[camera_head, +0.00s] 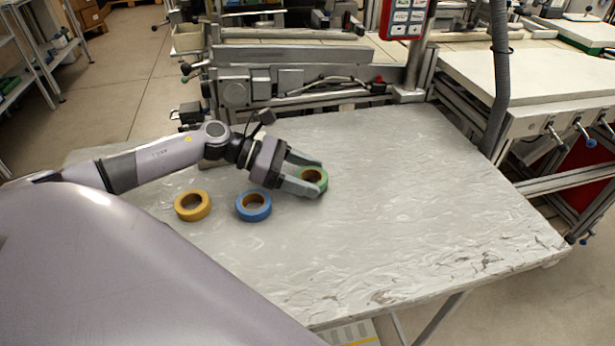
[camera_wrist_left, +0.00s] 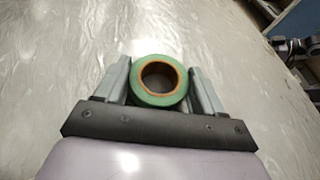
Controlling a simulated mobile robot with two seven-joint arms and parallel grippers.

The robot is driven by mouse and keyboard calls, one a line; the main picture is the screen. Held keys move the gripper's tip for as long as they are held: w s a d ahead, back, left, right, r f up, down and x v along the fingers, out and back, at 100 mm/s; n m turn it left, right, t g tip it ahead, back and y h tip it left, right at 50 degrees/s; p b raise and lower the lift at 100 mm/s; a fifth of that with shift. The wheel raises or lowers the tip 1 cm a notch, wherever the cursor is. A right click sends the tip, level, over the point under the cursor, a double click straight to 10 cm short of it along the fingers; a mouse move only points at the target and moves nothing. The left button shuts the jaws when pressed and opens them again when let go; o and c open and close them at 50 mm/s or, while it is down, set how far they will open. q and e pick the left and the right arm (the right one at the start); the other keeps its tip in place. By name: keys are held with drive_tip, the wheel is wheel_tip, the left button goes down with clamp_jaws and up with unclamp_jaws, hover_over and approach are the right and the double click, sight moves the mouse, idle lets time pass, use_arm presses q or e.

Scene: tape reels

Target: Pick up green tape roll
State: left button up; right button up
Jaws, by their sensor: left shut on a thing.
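The green tape roll (camera_head: 322,183) is at the middle of the grey table, between the fingers of my left gripper (camera_head: 316,178). The left gripper is shut on the green roll, with one finger on each side of it. In the left wrist view the green roll (camera_wrist_left: 140,95) sits between the two grey fingers of the gripper (camera_wrist_left: 163,88), its brown core facing the camera. Whether the roll touches the table is hard to tell. My right gripper is not in view.
A blue tape roll (camera_head: 254,213) lies just left of the gripper, and a yellow tape roll (camera_head: 179,208) lies farther left. The table (camera_head: 430,210) is clear to the right and in front. Metal machinery (camera_head: 290,80) stands along its back edge.

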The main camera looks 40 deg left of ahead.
use_arm(q)
wheel_tip(320, 180, up, 27)
drive_tip(key=shift+r+p, duration=0.15)
drive_tip(key=shift+p, duration=0.3)
